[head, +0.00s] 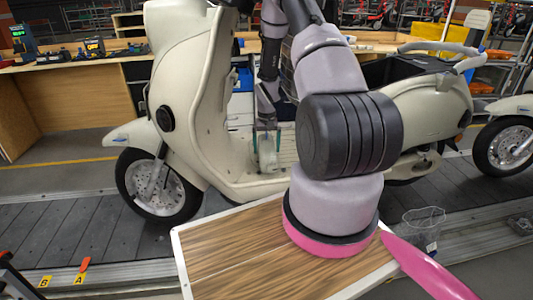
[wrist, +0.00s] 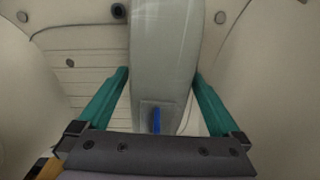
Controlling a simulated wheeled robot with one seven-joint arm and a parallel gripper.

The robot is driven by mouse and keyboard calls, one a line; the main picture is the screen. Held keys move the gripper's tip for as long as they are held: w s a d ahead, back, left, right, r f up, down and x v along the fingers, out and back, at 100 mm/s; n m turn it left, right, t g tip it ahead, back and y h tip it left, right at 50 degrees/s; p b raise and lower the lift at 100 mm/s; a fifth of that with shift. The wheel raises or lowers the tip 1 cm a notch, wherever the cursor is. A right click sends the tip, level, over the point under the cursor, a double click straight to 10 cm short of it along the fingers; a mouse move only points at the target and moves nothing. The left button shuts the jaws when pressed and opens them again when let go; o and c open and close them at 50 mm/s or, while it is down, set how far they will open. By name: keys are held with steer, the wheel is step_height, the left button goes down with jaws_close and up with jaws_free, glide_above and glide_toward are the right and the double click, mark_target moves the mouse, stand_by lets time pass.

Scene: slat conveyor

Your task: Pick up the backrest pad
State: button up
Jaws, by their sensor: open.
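A pale grey-white, rounded piece that I take to be the backrest pad (head: 267,158) is at the cream scooter's footboard, seen past my arm in the head view. In the wrist view the pad (wrist: 165,50) runs up the middle, with a small square plate and a blue strip at its near end. My gripper (head: 266,138) points down there with its teal fingers apart. In the wrist view the fingers of my gripper (wrist: 161,76) lie on both sides of the pad, with the right one very close. I cannot tell whether either finger touches it.
The cream scooter (head: 212,110) stands on the slat conveyor (head: 55,232), its front shield left of my gripper and its seat body right. A wood-topped table (head: 225,255) is in front, with a clear mesh bin (head: 424,228) beside it. A workbench (head: 60,105) stands behind.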

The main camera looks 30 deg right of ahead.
jaws_close()
